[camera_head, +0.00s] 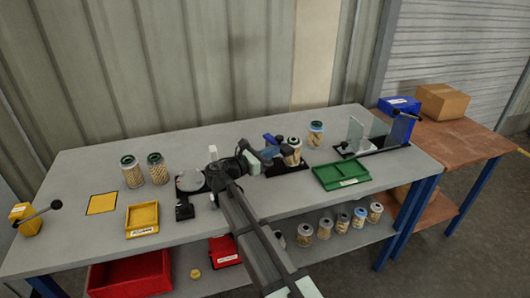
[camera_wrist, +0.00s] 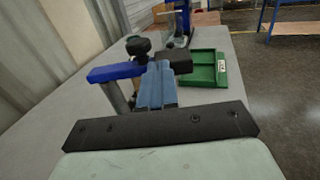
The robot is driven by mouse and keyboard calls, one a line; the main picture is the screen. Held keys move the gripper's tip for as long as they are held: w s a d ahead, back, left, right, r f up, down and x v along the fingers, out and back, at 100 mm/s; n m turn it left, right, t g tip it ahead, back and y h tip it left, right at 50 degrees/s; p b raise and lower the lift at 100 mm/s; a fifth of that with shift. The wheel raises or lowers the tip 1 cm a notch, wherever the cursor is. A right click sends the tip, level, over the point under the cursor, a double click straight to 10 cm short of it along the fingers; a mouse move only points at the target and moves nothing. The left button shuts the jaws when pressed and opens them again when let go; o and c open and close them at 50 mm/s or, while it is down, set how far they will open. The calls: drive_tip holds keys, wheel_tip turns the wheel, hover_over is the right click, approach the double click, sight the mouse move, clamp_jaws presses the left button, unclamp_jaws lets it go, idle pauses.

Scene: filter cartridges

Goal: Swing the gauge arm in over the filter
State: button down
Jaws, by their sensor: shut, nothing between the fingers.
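A filter cartridge (camera_head: 292,157), a clear jar with pale contents, stands upright on a dark base (camera_head: 288,168) right of centre. The blue gauge arm (camera_head: 273,138) is beside it on its left; I cannot tell how far it reaches over the jar. My gripper (camera_head: 269,153) is shut and empty, close to the arm and left of the jar. In the wrist view its blue-grey fingers (camera_wrist: 158,86) seem to be against the arm; contact is unclear.
A green tray (camera_head: 341,174) lies to the right, before a blue stand with a clear panel (camera_head: 376,130). One jar (camera_head: 315,134) stands behind the base. Two jars (camera_head: 157,169), a yellow tray (camera_head: 142,219) and a yellow lever box (camera_head: 27,220) are at left.

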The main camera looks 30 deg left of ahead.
sight(291, 147)
drive_tip(key=d+n+y, duration=0.1)
drive_tip(key=y, duration=0.1)
drive_tip(key=w+d+n+t+y, duration=0.1)
drive_tip(key=n+y, duration=0.1)
drive_tip(key=w+d+n+t+y, duration=0.1)
drive_tip(key=y, duration=0.1)
drive_tip(key=shift+w+d+y, duration=0.2)
drive_tip(key=shift+y, duration=0.1)
drive_tip(key=w+n+y, duration=0.1)
drive_tip(key=y, duration=0.1)
drive_tip(key=w+d+n+y, duration=0.1)
drive_tip(key=y, duration=0.1)
drive_tip(key=w+n+y, duration=0.1)
drive_tip(key=n+y, duration=0.1)
drive_tip(key=shift+w+d+g, duration=0.1)
drive_tip(key=shift+d+g, duration=0.05)
drive_tip(key=shift+g, duration=0.15)
drive_tip(key=shift+w+n+g+y, duration=0.5)
drive_tip(key=shift+w+n+y, duration=0.5)
drive_tip(key=shift+y, duration=0.5)
drive_tip(key=shift+w, duration=1.8)
